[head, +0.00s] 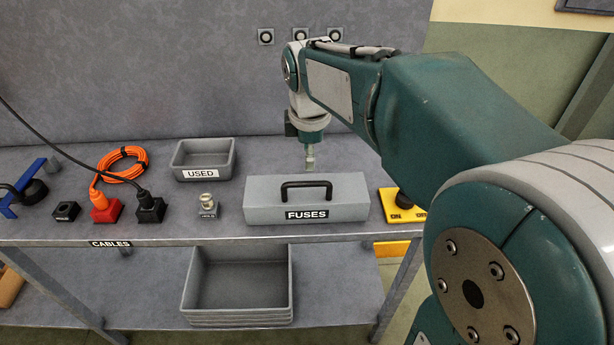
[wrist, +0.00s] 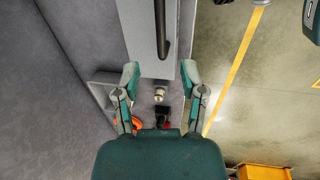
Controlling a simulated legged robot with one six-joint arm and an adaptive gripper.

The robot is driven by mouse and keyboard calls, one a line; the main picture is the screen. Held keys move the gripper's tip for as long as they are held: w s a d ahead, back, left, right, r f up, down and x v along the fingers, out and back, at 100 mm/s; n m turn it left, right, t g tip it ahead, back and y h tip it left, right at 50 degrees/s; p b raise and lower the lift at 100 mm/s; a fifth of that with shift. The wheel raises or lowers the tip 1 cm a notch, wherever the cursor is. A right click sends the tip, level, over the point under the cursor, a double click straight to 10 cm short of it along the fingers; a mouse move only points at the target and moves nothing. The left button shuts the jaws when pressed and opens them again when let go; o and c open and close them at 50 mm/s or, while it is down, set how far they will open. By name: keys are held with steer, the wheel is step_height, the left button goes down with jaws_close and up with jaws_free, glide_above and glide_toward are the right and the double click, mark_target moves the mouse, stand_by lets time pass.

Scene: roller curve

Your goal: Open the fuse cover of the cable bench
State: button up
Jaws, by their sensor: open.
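The fuse cover (head: 345,203) is a long grey box with a FUSES label, lying shut on the bench. Its black bar handle (head: 306,185) is on the front side. My gripper (head: 310,163) points down over the cover, behind the handle in the head view. In the wrist view my gripper (wrist: 161,74) is open and empty, its two fingers spread wide. The cover (wrist: 142,40) shows between and beyond the fingers there, with the handle (wrist: 167,25) at the top. The exact height of the fingertips above the cover is hard to tell.
Left of the cover stand a small grey block with a pale knob (head: 208,206), a grey USED tray (head: 206,160), a red plug (head: 104,211) with orange cable, and a black plug (head: 150,208). A yellow-based black knob (head: 404,203) sits close right. A grey bin (head: 240,285) is below.

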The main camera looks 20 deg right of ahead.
mark_target(308, 183)
steer(key=f, duration=0.3)
steer(key=w+f, duration=0.1)
steer(key=f, duration=0.4)
steer(key=shift+w+d+f, duration=0.25)
steer(key=shift+w+f, duration=0.05)
steer(key=shift+f, duration=0.1)
jaws_close()
